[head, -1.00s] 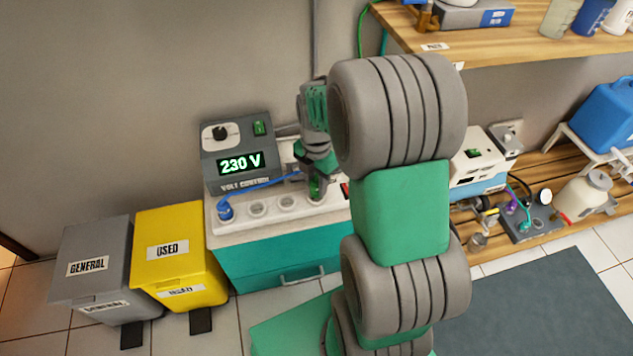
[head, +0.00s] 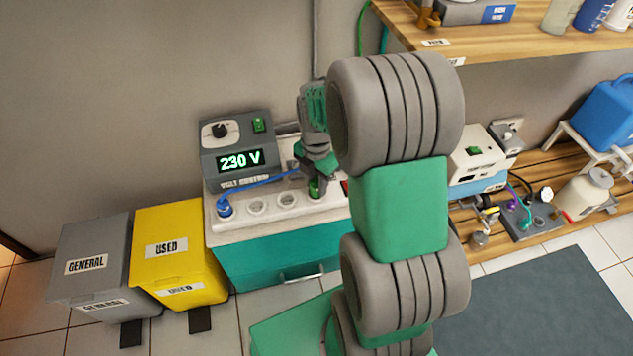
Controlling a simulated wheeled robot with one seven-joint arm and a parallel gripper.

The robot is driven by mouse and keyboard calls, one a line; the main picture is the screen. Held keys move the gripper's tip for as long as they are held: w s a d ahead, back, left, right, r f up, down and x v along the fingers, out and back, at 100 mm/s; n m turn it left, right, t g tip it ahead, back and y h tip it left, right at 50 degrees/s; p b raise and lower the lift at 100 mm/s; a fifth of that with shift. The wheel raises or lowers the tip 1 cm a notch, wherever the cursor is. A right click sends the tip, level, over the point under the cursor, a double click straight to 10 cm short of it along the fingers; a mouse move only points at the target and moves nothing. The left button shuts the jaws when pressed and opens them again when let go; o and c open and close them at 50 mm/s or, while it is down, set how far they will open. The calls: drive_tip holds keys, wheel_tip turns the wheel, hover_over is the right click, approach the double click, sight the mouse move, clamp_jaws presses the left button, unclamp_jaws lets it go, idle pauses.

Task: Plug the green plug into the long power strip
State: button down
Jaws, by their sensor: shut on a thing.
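The long white power strip (head: 271,215) lies along the front of the teal cabinet's top in the head view. A blue plug (head: 225,206) sits in its left socket, with a blue cord running right. Two empty sockets show in the middle. My gripper (head: 315,182) is shut on the green plug (head: 315,190), over the socket to the right of the empty ones. The plug is upright, its lower end at or in the socket; I cannot tell how deep. My arm hides the right end of the strip.
The voltage control box (head: 238,150) reading 230 V stands behind the strip. A yellow bin (head: 168,249) and a grey bin (head: 92,262) stand left of the cabinet (head: 260,254). A wooden shelf (head: 480,50) overhangs at upper right. A white device (head: 477,160) stands right of my arm.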

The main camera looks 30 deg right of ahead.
sight(317, 180)
drive_tip(key=shift+f, duration=0.35)
drive_tip(key=c, duration=1)
unclamp_jaws()
drive_tip(key=shift+r, duration=0.1)
drive_tip(key=shift+o, duration=0.2)
wheel_tip(317, 180, up, 8)
drive_tip(key=shift+f+p, duration=0.1)
drive_tip(key=shift+p, duration=1.15)
drive_tip(key=s+a+r+m+t+p, duration=0.1)
drive_tip(key=s+a+r+m+p, duration=0.2)
drive_tip(key=r+m+p, duration=0.4)
drive_tip(key=s+a+r+m+t+p, duration=0.1)
drive_tip(key=s+a+r+m+p, duration=0.2)
drive_tip(key=r+m+p, duration=0.5)
drive_tip(key=s+a+r+m+t+p, duration=0.1)
drive_tip(key=s+a+r+m+p, duration=0.2)
drive_tip(key=r, duration=1.6)
drive_tip(key=s+m+p, duration=0.1)
drive_tip(key=m+p, duration=0.3)
drive_tip(key=p, duration=0.3)
drive_tip(key=shift+s+a+r, duration=0.2)
drive_tip(key=shift+s+a, duration=0.05)
